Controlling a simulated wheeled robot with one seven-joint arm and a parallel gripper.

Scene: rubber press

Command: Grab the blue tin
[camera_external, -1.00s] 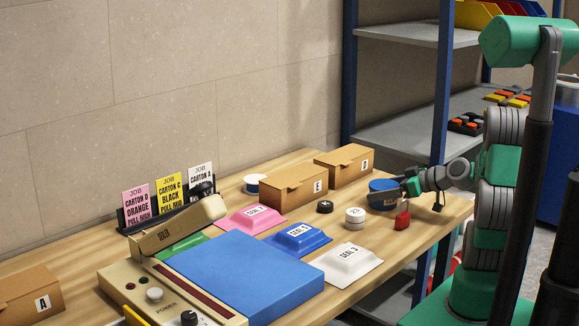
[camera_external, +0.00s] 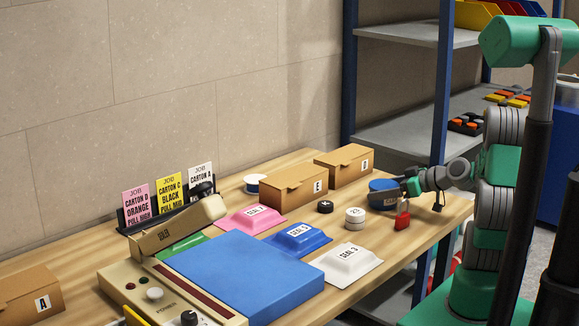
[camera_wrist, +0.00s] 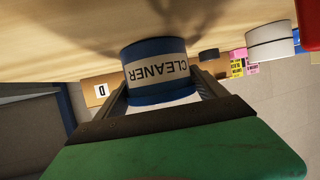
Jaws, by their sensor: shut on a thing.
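The blue tin (camera_external: 381,194) stands at the right end of the wooden table in the external view. In the wrist view the blue tin (camera_wrist: 155,68) has a pale label reading CLEANER, upside down in that picture. My gripper (camera_external: 392,190) is at the tin from the right. In the wrist view my gripper (camera_wrist: 160,85) has one finger on each side of the tin and is shut on it. The tin looks to be at table height; I cannot tell whether it is lifted.
A red bottle (camera_external: 402,217) stands close in front of my gripper. White round tins (camera_external: 355,218) and a black disc (camera_external: 325,207) are to the left. Carton D (camera_external: 345,166) and carton E (camera_external: 294,186) stand behind. The wooden table's (camera_external: 430,232) right front corner is mostly bare.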

